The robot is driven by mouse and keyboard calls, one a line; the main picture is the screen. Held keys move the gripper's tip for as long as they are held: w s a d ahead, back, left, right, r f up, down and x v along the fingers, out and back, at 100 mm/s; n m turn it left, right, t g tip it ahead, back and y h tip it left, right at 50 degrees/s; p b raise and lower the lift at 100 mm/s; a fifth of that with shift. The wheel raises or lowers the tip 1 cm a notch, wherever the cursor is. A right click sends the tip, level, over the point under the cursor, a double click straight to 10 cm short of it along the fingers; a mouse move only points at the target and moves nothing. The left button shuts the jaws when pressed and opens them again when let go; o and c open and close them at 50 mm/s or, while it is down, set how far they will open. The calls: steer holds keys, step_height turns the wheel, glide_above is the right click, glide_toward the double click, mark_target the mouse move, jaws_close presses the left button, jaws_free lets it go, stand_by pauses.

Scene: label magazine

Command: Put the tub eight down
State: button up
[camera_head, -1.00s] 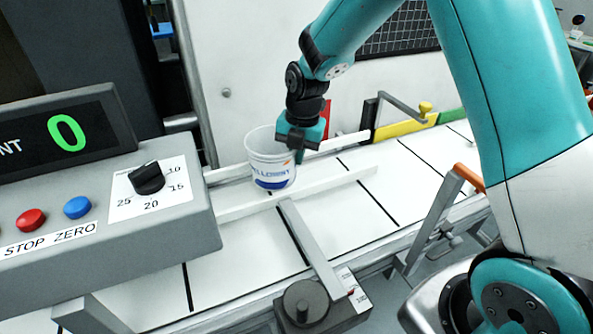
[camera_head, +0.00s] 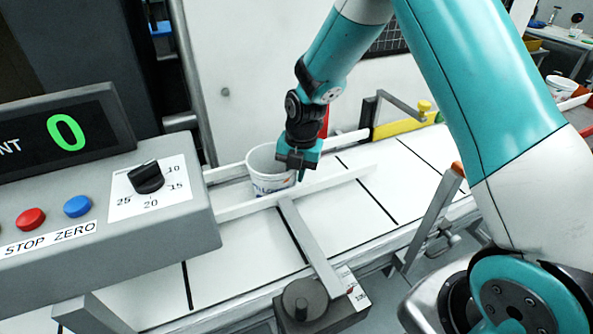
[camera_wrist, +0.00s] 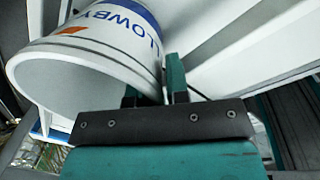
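The tub (camera_head: 264,176) is white and open-topped, with a blue and orange printed label. In the head view it is nearly upright between two white guide rails, its lower part hidden behind the near rail (camera_head: 330,184). I cannot tell whether its base touches the white conveyor (camera_head: 345,215). My gripper (camera_head: 299,172) is at the tub's right side, shut on its wall. In the wrist view the tub (camera_wrist: 125,35) shows its mouth and label, and its wall runs between my teal fingers (camera_wrist: 155,88).
A grey counter box (camera_head: 110,240) showing a green 0 stands at the left. A grey bar (camera_head: 312,245) slants across the conveyor in front of the tub. A yellow-handled lever (camera_head: 420,108) is at the back right. The conveyor right of the tub is clear.

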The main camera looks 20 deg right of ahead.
steer(key=shift+r, duration=0.15)
step_height(320, 180, up, 12)
steer(key=s+a+r+m+y, duration=0.1)
steer(key=s+a+r+m, duration=0.1)
steer(key=s+m, duration=0.5)
steer(key=s+a+r+m+y, duration=0.1)
steer(key=s+a+r+m, duration=0.2)
steer(key=s+m, duration=0.4)
steer(key=s+a+r+m+y, duration=0.1)
steer(key=s+a+r+m, duration=0.2)
steer(key=s+m, duration=0.4)
steer(key=shift+s+a+r+g, duration=0.25)
steer(key=shift+s+a+g, duration=0.15)
steer(key=shift+s, duration=2.8)
steer(key=shift+d, duration=0.1)
